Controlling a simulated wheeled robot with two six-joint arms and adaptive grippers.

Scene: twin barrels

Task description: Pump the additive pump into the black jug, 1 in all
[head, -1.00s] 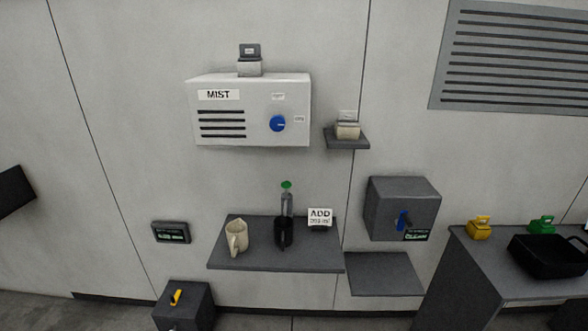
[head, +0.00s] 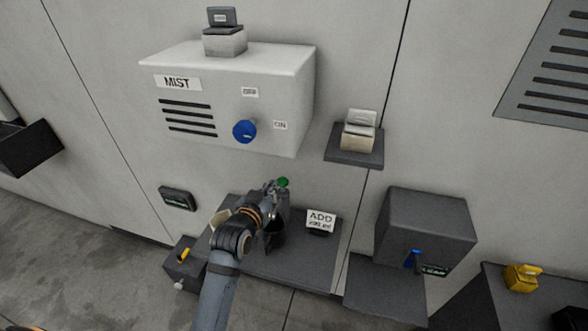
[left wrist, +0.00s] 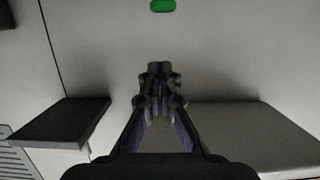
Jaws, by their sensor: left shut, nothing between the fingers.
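The additive pump's green top (head: 283,182) stands above the dark shelf, behind the black jug (head: 275,238). It also shows as a green pad (left wrist: 163,6) at the top edge of the left wrist view. My left gripper (head: 273,187) is shut and empty, with its tips close beside the green top. In the left wrist view, its closed fingertips (left wrist: 159,70) show a gap to the green pad; I cannot tell about contact. The pump's body and part of the jug are hidden by my arm. My right gripper is not in view.
A cream jug (head: 219,216) is mostly hidden behind my arm. The white MIST box (head: 225,95) with a blue knob (head: 244,131) hangs above. A small shelf (head: 354,158) juts out at upper right.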

